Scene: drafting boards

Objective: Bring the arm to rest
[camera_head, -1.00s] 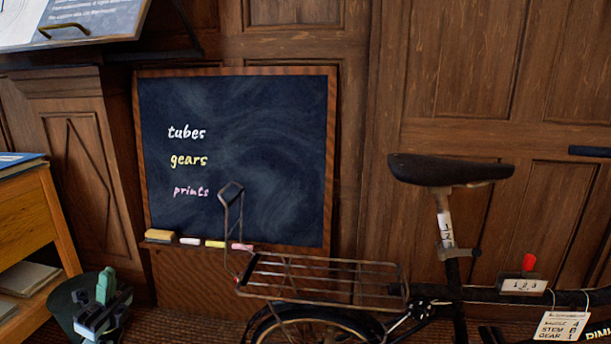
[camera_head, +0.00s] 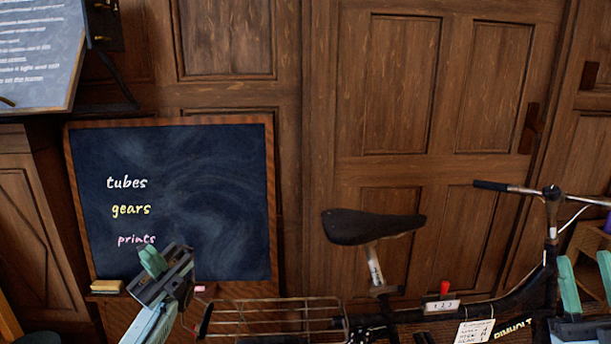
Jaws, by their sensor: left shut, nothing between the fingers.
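My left gripper (camera_head: 160,264) is in front of the lower part of the chalkboard (camera_head: 215,190). It is shut and empty, and hides part of the chalk ledge. My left arm comes up from the lower edge of the picture. My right gripper (camera_head: 587,280) is at the lower right edge, partly cut off, beside the front of the bicycle (camera_head: 515,311). Its two teal fingers stand apart with nothing seen between them. The chalkboard reads tubes, gears and prints.
The bicycle's rear rack (camera_head: 270,318) is just right of my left gripper, and its saddle (camera_head: 372,227) rises in the middle. A yellow eraser (camera_head: 107,287) lies on the ledge. Panelled wood (camera_head: 400,90) closes the back. A display board (camera_head: 40,50) is at upper left.

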